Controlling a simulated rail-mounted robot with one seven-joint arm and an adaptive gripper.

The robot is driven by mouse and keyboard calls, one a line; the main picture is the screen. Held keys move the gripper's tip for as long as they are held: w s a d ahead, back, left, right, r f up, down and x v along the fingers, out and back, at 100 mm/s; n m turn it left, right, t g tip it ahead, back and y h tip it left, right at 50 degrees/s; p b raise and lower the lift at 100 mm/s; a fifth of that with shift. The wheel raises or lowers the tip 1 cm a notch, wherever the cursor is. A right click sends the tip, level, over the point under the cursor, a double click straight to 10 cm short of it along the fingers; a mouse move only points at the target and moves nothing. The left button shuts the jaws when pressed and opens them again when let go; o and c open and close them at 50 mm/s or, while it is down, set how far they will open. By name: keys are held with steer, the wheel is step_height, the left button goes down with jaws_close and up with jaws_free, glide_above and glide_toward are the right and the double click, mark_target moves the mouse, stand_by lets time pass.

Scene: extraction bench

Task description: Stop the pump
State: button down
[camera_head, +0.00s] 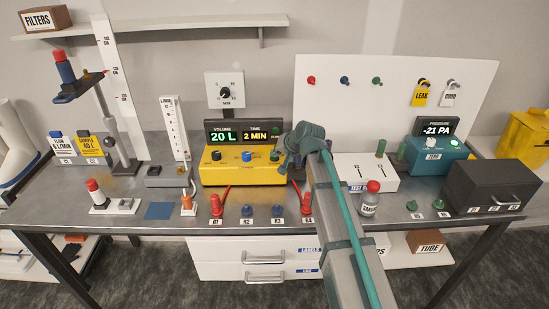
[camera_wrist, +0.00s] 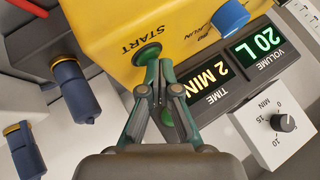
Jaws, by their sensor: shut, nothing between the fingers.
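The yellow pump (camera_head: 243,173) stands mid-bench, with a black knob (camera_head: 216,155), a blue knob (camera_head: 247,156) and a green button at its right end. In the wrist view the green button (camera_wrist: 147,52) is labelled START. The display reads VOLUME 20 L (camera_head: 222,136) and TIME 2 MIN (camera_head: 255,135). A green indicator (camera_wrist: 167,117) beside the time display is partly hidden by my fingers. My gripper (camera_wrist: 158,70) is shut and empty, its tips at the START button's edge. I cannot tell whether they touch it. My gripper (camera_head: 285,160) also shows at the pump's right end.
A MIN dial (camera_head: 225,92) stands behind the pump. Red and blue fittings (camera_head: 217,205) line the front edge. A white block (camera_head: 362,172), a red-capped jar (camera_head: 370,200) and a teal meter reading -21 PA (camera_head: 440,155) are at right. A flow tube (camera_head: 175,130) stands at left.

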stand_by(0.3)
steer(key=shift+r+p, duration=0.45)
steer(key=shift+r, duration=0.35)
steer(key=shift+r+p, duration=1.35)
steer(key=shift+r, duration=1.2)
